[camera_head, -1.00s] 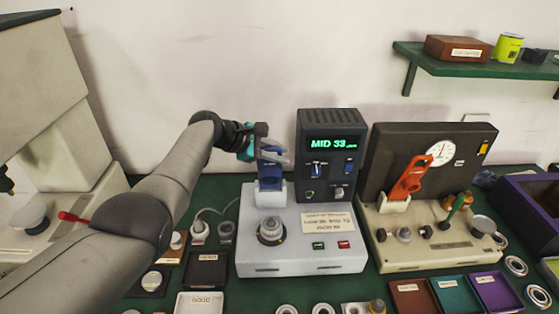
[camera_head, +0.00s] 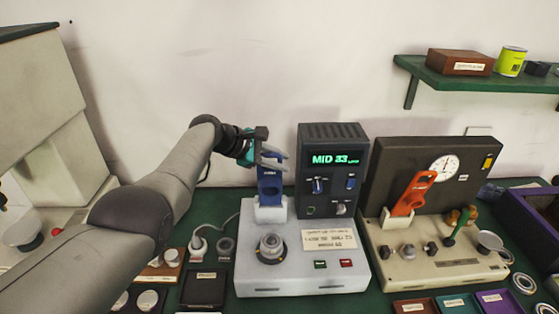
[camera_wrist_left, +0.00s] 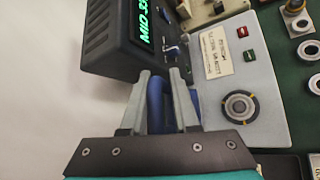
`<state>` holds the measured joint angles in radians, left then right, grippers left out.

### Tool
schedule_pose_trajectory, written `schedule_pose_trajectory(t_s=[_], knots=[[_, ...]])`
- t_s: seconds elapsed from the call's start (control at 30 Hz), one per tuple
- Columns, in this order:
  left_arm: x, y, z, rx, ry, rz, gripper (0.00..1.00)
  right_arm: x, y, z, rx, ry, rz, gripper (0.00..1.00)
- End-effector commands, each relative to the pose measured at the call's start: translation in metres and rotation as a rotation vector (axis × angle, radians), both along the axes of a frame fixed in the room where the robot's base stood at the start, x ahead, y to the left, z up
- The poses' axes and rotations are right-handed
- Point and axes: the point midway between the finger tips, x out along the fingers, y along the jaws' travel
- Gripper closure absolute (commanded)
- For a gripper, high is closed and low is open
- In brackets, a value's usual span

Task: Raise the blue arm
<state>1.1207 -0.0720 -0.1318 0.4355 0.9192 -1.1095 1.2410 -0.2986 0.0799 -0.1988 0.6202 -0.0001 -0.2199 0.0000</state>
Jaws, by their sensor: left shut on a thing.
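The blue arm (camera_head: 270,188) stands roughly upright in a white bracket at the back left of the pale grey tester (camera_head: 300,277). My left gripper (camera_head: 272,158) is shut on the blue arm near its top. In the left wrist view, the blue arm (camera_wrist_left: 161,105) shows between the two grey fingers of my left gripper (camera_wrist_left: 160,95). The tester's dark display box (camera_head: 331,160) stands just right of the blue arm and reads MID 33. My right gripper is not in view.
A round seat (camera_head: 270,247) sits on the tester in front of the blue arm. A second tester (camera_head: 440,250) with an orange arm (camera_head: 413,193) and a dial stands to the right. Dark trays (camera_head: 204,287) lie front left.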

Motion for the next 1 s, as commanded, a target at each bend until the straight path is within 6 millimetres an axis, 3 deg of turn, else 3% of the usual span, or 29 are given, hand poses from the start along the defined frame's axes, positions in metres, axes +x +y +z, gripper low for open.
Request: schedule_pose_trajectory(t_s=[0.17, 0.2, 0.33, 0.77, 1.0], knots=[[0.005, 0.003, 0.006, 0.001, -0.022, 0.011, 1.00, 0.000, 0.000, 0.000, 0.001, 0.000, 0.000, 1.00], [0.005, 0.003, 0.006, 0.001, -0.022, 0.011, 0.68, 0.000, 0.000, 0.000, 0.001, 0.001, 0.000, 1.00], [0.005, 0.003, 0.005, 0.001, -0.019, 0.011, 0.53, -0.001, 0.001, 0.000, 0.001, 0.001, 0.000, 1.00], [0.003, 0.003, 0.002, 0.002, -0.011, 0.010, 0.53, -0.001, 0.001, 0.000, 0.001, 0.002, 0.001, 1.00], [0.000, 0.010, 0.010, 0.002, -0.011, 0.010, 0.53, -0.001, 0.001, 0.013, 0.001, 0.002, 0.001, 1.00]])
